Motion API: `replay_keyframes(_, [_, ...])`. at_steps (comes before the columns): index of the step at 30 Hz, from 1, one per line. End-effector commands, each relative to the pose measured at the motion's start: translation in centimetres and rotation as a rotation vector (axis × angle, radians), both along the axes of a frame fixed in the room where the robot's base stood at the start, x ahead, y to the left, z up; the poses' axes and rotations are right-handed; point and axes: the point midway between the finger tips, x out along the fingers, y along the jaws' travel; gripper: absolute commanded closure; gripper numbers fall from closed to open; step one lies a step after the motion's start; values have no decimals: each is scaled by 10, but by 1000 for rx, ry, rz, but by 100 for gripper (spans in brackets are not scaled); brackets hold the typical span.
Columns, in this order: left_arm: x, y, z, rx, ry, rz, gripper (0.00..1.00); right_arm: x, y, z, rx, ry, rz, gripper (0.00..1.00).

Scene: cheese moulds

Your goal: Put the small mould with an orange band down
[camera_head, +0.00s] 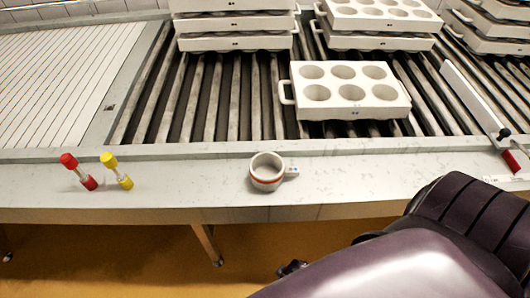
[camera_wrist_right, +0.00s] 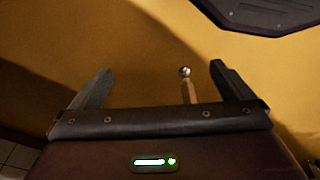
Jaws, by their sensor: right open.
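The small mould (camera_head: 266,174) is white-grey with an orange-red band and a side handle pointing right with a blue mark. In the head view it stands upright on the pale front ledge (camera_head: 200,190), and nothing holds it. My right gripper (camera_wrist_right: 160,85) is open and empty in the right wrist view, with the yellow-brown floor behind its fingers. My right arm fills the lower right of the head view, below the ledge and apart from the mould. My left gripper is not in view.
A white mould block (camera_head: 350,112) with six round holes sits on the roller conveyor (camera_head: 237,110). Stacked blocks (camera_head: 235,42) stand behind. Red-ended (camera_head: 79,172) and yellow-ended (camera_head: 117,171) pieces are on the ledge's left; a red-handled tool (camera_head: 508,162) is at right. The ledge beside the mould is clear.

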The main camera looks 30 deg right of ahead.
Motion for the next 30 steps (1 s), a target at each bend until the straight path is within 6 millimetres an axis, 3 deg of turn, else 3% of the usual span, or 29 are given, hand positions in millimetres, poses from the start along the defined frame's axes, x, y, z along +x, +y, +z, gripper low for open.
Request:
replay_keyframes(5, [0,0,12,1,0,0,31,40,6,62,4,-31,-6,0])
replay_keyframes(8, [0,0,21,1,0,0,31,65,10,114,7,-50,-10,0])
replay_keyframes(9, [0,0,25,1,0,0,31,75,12,140,8,-61,-12,0])
replay_keyframes(12, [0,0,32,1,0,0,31,93,14,204,10,-80,-16,0])
replay_keyframes(15, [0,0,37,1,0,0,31,101,15,253,11,-96,-18,0])
replay_keyframes(25, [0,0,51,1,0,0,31,117,14,372,-1,-179,3,0])
replay_keyframes(28, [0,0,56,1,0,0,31,132,16,415,-21,-265,46,0])
replay_keyframes(30, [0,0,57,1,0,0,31,144,20,429,-34,-322,81,0])
